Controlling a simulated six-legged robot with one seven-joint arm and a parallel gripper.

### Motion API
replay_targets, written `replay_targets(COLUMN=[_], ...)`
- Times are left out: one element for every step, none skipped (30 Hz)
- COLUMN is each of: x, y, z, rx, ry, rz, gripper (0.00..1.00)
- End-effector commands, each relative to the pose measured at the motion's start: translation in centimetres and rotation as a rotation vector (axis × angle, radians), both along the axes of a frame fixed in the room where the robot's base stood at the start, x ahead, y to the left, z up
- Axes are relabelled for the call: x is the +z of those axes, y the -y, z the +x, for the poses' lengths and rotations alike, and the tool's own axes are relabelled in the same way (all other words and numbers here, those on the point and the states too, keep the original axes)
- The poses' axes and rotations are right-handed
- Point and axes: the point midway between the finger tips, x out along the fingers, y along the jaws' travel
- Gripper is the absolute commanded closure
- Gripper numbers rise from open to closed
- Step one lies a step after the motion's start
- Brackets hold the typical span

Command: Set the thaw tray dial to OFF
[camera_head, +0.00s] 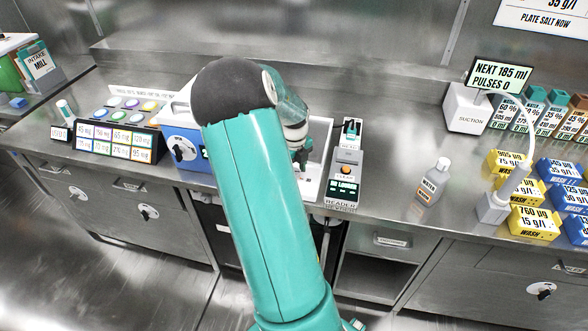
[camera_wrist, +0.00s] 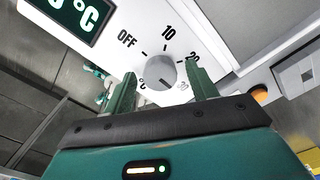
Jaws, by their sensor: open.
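In the wrist view a grey round dial (camera_wrist: 160,71) sits on a white panel (camera_wrist: 205,30) marked OFF, 10 and 20; other marks are partly hidden. OFF is at the dial's upper left. The dial's dark line points toward the picture's lower right, away from OFF. My gripper (camera_wrist: 160,74) is open, one finger on each side of the dial; I cannot tell whether they touch it. In the head view my gripper (camera_head: 303,158) is partly hidden behind my arm, over a white tray (camera_head: 326,132). The dial is hidden there.
A green-lettered °C display (camera_wrist: 78,14) is beside the dial. A blue box (camera_head: 176,132) with a black knob stands left of my arm, and a reader (camera_head: 345,165) stands right of the white tray.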

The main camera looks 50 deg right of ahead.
Motion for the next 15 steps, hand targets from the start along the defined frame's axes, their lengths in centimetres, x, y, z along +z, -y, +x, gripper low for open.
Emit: replay_targets(x=[0.02,0.02,0.02,0.03,0.03,0.03,0.04,0.04,0.04,0.04,0.05,0.05,0.05,0.05,0.06], y=[0.01,0.01,0.01,0.01,0.01,0.01,0.01,0.01,0.01,0.01,0.01,0.01,0.01,0.01,0.01], z=[-0.01,-0.01,-0.01,-0.01,-0.01,-0.01,-0.01,-0.01,-0.01,-0.01,-0.01,-0.01,-0.02,-0.02,-0.02], rx=[0.000,0.000,0.000,0.000,0.000,0.000,0.000,0.000,0.000,0.000,0.000,0.001,0.002,0.004,0.008], ry=[0.000,0.000,0.000,0.000,0.000,0.000,0.000,0.000,0.000,0.000,0.000,0.000,0.000,0.000,0.000], rz=[0.000,0.000,0.000,0.000,0.000,0.000,0.000,0.000,0.000,0.000,0.000,0.000,0.000,0.000,0.000], gripper=[0.43,0.43,0.50,0.56,0.62,0.70,0.76,0.82,0.87,0.87,0.87,0.87,0.87,0.87,0.87])
